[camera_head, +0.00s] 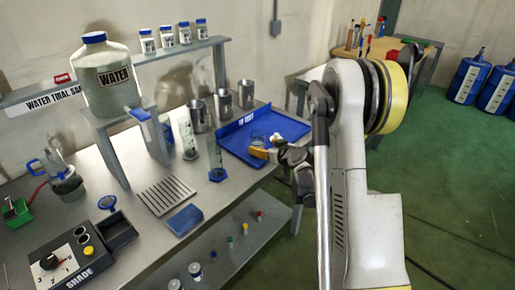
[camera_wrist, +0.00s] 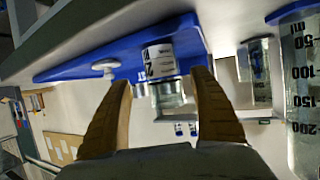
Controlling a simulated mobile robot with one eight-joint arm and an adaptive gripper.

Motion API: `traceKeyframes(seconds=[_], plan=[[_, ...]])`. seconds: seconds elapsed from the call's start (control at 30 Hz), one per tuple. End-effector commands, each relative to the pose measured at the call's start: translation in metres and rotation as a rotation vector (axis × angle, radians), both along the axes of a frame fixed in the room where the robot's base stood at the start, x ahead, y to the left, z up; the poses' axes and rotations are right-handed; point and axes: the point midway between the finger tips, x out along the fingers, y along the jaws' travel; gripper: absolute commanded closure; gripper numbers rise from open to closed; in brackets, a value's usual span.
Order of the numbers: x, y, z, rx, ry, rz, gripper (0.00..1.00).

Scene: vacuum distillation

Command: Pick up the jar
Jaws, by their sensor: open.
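A small clear jar (camera_head: 258,138) stands on the blue tray (camera_head: 232,146) at the right end of the bench. In the wrist view, which looks upside down, a clear jar with a white label (camera_wrist: 158,62) shows in the gap between my fingertips. My gripper (camera_head: 268,150) is low over the tray beside the jar. In the wrist view my gripper (camera_wrist: 162,82) has its two tan fingers spread, one to each side of the jar. I cannot tell whether the jar is fully between them or just beyond. Part of the jar is hidden by my gripper in the head view.
Metal cups (camera_head: 223,103) stand behind the tray. Graduated cylinders (camera_head: 215,160) stand at its left, and one (camera_wrist: 300,85) shows at the wrist view's right edge. A large water jug (camera_head: 112,78) sits on a stand. Several blue-lidded jars (camera_head: 166,37) line the shelf.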

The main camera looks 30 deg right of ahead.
Motion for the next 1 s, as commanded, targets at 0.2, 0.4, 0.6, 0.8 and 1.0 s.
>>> traceKeyframes(seconds=[0.2, 0.4, 0.6, 0.8, 1.0], plan=[[0.025, 0.007, -0.015, 0.000, 0.001, 0.003, 0.28], [0.045, 0.006, -0.021, 0.000, 0.000, 0.000, 0.28], [0.045, 0.006, -0.020, 0.001, 0.000, 0.000, 0.36], [0.045, 0.006, -0.020, 0.001, 0.000, 0.000, 0.92], [0.045, 0.006, -0.020, 0.001, 0.000, 0.000, 0.92]])
